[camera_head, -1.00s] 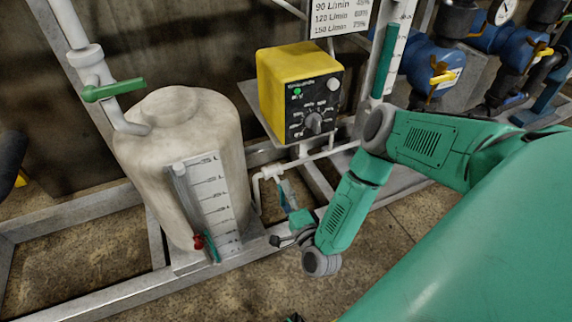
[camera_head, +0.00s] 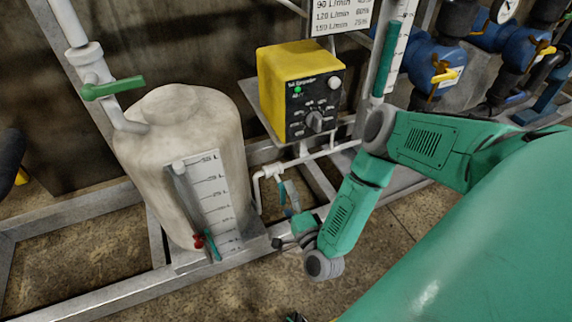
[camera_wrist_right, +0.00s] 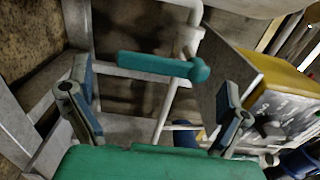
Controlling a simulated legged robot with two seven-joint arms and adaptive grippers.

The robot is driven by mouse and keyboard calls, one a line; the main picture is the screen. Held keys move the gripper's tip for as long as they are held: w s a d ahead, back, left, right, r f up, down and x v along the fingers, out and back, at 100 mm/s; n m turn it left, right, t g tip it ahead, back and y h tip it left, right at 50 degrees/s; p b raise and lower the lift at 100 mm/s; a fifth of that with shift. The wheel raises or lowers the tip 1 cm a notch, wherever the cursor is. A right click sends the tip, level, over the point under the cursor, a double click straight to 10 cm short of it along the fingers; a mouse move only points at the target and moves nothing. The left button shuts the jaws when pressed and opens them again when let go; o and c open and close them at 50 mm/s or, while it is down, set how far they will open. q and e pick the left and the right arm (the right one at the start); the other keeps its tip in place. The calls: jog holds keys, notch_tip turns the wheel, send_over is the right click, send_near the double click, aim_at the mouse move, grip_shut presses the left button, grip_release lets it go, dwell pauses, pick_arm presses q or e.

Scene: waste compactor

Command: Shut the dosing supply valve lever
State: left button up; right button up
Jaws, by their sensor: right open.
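A teal valve lever (camera_wrist_right: 155,65) shows in the right wrist view, beside a white pipe fitting (camera_wrist_right: 188,42). It lies between and beyond the two fingers of my right gripper (camera_wrist_right: 158,108), which is open and empty. In the head view the right gripper (camera_head: 284,238) is low, right of the tank's base. A small blue-green part (camera_head: 290,196) shows above it near a white pipe elbow; I cannot tell if it is the lever or a finger. My left gripper is not in view.
A whitish tank (camera_head: 165,125) with a level scale and a small red-green tap (camera_head: 205,244) stands left. Another green lever (camera_head: 112,88) is on the upper-left pipe. A yellow controller (camera_head: 290,75) is behind my arm. Metal frame rails (camera_head: 110,297) surround the floor.

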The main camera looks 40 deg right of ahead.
jog(key=v, duration=1)
jog(key=shift+s, duration=0.35)
jog(key=shift+f, duration=0.1)
